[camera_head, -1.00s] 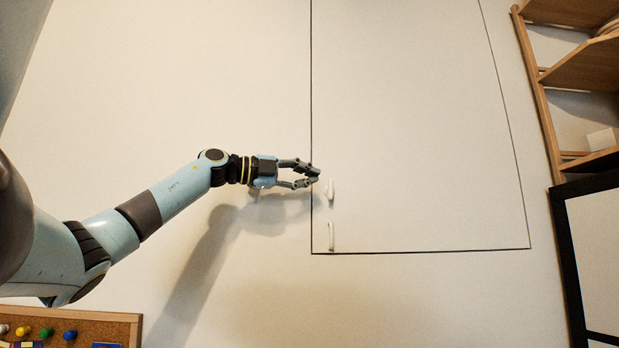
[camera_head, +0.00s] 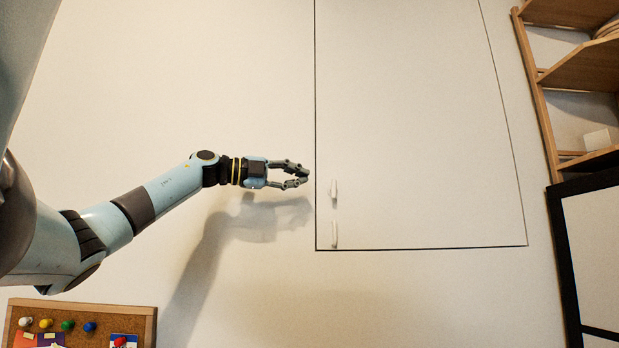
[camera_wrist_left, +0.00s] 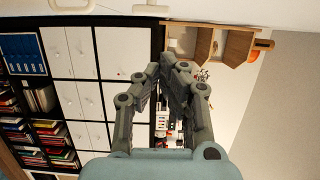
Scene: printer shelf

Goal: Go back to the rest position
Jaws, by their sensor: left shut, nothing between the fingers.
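My left gripper (camera_head: 305,176) is in the middle of the head view, in front of the pale wall. Its fingertips are together and nothing is between them. It is just left of the outlined white door panel (camera_head: 420,120), level with the white handle (camera_head: 334,190) and apart from it. In the left wrist view the gripper (camera_wrist_left: 178,68) shows with its fingers closed at the tips. My right gripper is in neither view.
A wooden shelf (camera_head: 541,100) and a black-framed panel (camera_head: 561,260) stand at the right. A corkboard (camera_head: 100,308) with colored pins is at the lower left. The wrist view shows white cabinets (camera_wrist_left: 82,95) and bookshelves (camera_wrist_left: 38,128).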

